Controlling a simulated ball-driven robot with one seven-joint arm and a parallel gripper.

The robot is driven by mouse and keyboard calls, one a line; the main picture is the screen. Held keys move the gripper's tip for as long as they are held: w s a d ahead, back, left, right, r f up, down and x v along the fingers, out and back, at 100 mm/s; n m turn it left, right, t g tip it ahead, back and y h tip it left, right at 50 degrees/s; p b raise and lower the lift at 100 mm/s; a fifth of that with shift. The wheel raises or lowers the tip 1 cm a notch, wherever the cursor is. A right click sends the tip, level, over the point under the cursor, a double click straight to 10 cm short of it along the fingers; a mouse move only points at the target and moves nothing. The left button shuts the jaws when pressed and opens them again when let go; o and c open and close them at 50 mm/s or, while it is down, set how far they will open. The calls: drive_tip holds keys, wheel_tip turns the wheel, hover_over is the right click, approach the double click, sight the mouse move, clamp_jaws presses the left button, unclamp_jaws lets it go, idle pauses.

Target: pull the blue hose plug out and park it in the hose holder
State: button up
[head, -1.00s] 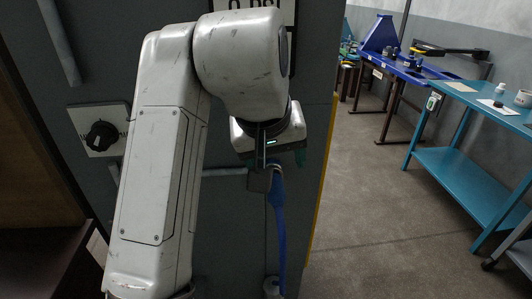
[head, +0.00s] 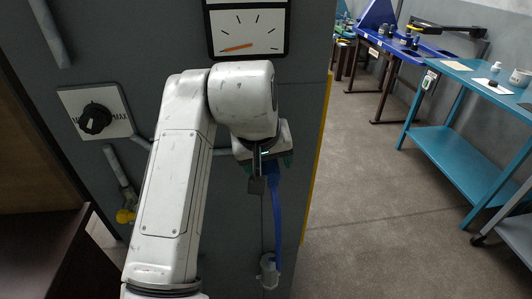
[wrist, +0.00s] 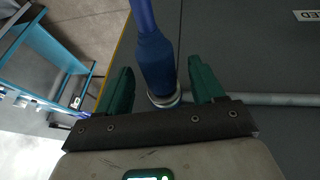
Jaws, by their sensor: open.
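The blue hose (head: 278,215) hangs down the front of the grey cabinet, below my gripper (head: 268,163). In the wrist view, the blue plug end (wrist: 156,62) lies between the two green fingers of my gripper (wrist: 161,68). The fingers are apart, with a visible gap on each side of the plug. A pale metal ring (wrist: 163,99) shows at the plug's base, close to the grey panel. In the head view my wrist hides the plug. The hose's lower end meets a greyish fitting (head: 269,270); I cannot tell whether this is the hose holder.
A gauge (head: 248,32) and a black knob on a white plate (head: 95,116) are on the cabinet. A yellow-handled valve (head: 126,215) sits lower left. A pale pipe (wrist: 255,99) runs beside the plug. A teal bench (head: 455,160) stands right, with open floor before it.

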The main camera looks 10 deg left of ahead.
sight(273, 185)
drive_tip(key=shift+f, duration=0.1)
drive_tip(key=shift+c, duration=0.2)
clamp_jaws()
idle(0.8)
drive_tip(key=shift+s, duration=0.1)
drive_tip(key=shift+s+d+f+p, duration=0.1)
drive_tip(key=shift+s+d, duration=0.15)
drive_tip(key=shift+s, duration=0.55)
drive_tip(key=shift+s+d+f+p, duration=0.1)
drive_tip(key=shift+s+d, duration=0.15)
drive_tip(key=shift+s, duration=0.6)
drive_tip(key=shift+s+d+f+p, duration=0.1)
drive_tip(key=shift+s+d, duration=0.15)
drive_tip(key=shift+s, duration=0.55)
